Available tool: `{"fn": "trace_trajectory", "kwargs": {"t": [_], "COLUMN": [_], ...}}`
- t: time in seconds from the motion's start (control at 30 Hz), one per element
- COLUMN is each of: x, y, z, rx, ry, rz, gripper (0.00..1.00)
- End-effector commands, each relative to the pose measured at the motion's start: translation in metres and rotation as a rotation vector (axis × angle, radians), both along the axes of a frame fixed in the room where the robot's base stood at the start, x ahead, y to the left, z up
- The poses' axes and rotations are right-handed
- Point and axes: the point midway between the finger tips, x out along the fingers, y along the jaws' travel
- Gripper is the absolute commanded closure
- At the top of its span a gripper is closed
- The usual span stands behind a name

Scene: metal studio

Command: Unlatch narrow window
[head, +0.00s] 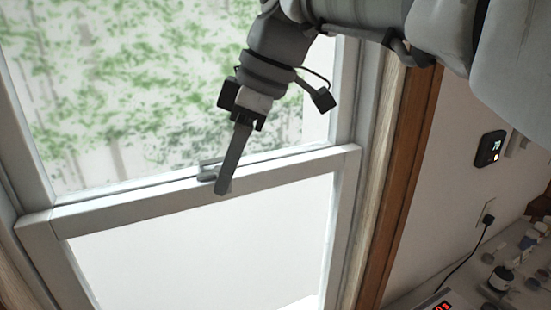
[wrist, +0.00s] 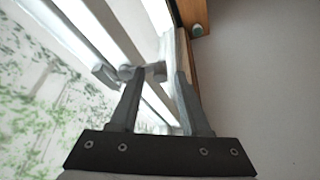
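The narrow window (head: 200,185) fills the left and middle of the head view, with a pale frame and a horizontal rail across it. A small grey latch (head: 208,170) sits on top of this rail. My gripper (head: 222,190) reaches down to the rail at the latch, and its fingers overlap part of the latch in the head view. In the wrist view, my gripper (wrist: 160,78) has its two fingers apart. The latch (wrist: 104,75) shows there at the left fingertip, with a piece extending towards the gap between the fingers. I cannot tell whether the fingers touch it.
A brown wooden window trim (head: 402,190) stands right of the window. A dark wall panel (head: 490,148) and a wall outlet (head: 487,215) with a black cord are farther right. A counter with several small bottles is at the lower right. The lower pane area is clear.

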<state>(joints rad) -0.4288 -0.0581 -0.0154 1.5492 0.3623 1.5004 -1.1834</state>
Motion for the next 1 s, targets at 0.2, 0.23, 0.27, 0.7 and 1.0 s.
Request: {"fn": "trace_trajectory", "kwargs": {"t": [0.2,0.23,0.27,0.7,1.0], "x": [0.000,0.000,0.000,0.001,0.001], "y": [0.000,0.000,0.000,-0.020,-0.029], "z": [0.000,0.000,0.000,0.049,0.069], "rx": [0.000,0.000,0.000,0.000,0.000], "ry": [0.000,0.000,0.000,-0.002,0.000], "rz": [0.000,0.000,0.000,-0.001,-0.001], "gripper": [0.48,0.48,0.48,0.48,0.48]}}
